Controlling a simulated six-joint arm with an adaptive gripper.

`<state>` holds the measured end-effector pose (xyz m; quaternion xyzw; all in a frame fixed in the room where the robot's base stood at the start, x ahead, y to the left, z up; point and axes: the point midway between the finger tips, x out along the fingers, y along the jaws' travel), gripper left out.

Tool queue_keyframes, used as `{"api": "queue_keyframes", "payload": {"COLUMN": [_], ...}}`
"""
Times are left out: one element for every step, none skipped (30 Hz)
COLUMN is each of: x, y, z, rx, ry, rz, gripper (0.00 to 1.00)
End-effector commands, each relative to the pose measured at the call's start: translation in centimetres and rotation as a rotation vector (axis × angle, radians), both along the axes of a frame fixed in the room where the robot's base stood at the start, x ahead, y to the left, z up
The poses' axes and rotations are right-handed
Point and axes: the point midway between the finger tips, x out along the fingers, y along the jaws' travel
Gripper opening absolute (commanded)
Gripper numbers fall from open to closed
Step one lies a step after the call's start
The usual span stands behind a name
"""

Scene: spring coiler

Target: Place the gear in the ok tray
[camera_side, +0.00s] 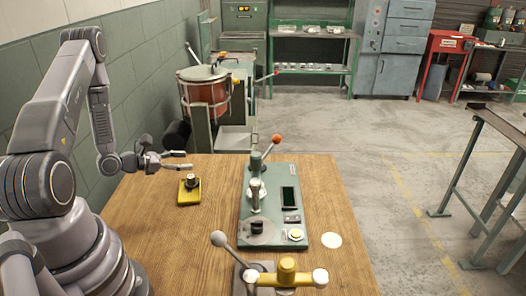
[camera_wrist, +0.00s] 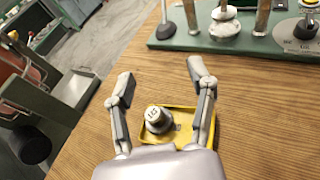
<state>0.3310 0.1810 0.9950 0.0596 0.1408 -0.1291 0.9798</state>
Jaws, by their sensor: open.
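My gripper (camera_side: 189,160) is open and empty, its fingers apart and pointing right above the wooden table. Its fingertips also show in the wrist view (camera_wrist: 160,76). A small yellow tray (camera_side: 182,200) lies on the table just below my gripper in the side view. A grey stepped round piece (camera_side: 191,181) stands upright in it; its pale top bears a marking too small to read in the wrist view (camera_wrist: 155,115). I cannot tell whether this piece is the gear. No ok label is readable on the yellow tray (camera_wrist: 90,82).
A green machine base (camera_side: 285,178) with an orange-knobbed lever (camera_side: 277,139) stands right of the yellow tray. It carries a dark round piece (camera_side: 257,227). A yellow-and-white fixture (camera_side: 287,272) is at the front. A white disc (camera_side: 331,240) lies right. Bare wood surrounds the tray.

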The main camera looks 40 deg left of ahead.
Motion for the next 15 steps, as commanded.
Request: {"api": "queue_keyframes", "payload": {"x": [1.4,1.9,2.2,2.2,2.0,1.6,1.0,0.3,-0.7,-1.7,-2.7,-4.1,-5.2,-6.3,-7.8], "y": [-2.0,-3.5,-5.7,-7.3,-9.0,-11.2,-12.7,-14.1,-15.9,-17.2,-18.3,-19.5,-20.3,-20.9,-21.6], "z": [3.4,5.3,7.7,9.4,11.0,13.0,14.3,15.5,17.0,17.9,18.8,19.8,20.5,21.1,21.8], "rx": [0.049,0.078,0.119,0.154,0.189,0.241,0.284,0.330,0.397,0.448,0.506,0.586,0.651,0.719,0.816], "ry": [-0.049,-0.072,-0.103,-0.122,-0.140,-0.160,-0.173,-0.186,-0.199,-0.207,-0.214,-0.221,-0.228,-0.231,-0.236], "rz": [-0.134,-0.222,-0.345,-0.438,-0.530,-0.652,-0.741,-0.829,-0.944,-1.029,-1.110,-1.216,-1.293,-1.366,-1.459], "gripper": [0.55,0.55,0.55,0.55,0.55,0.55,0.55,0.55,0.55,0.55,0.55,0.55,0.55,0.55,0.55]}}
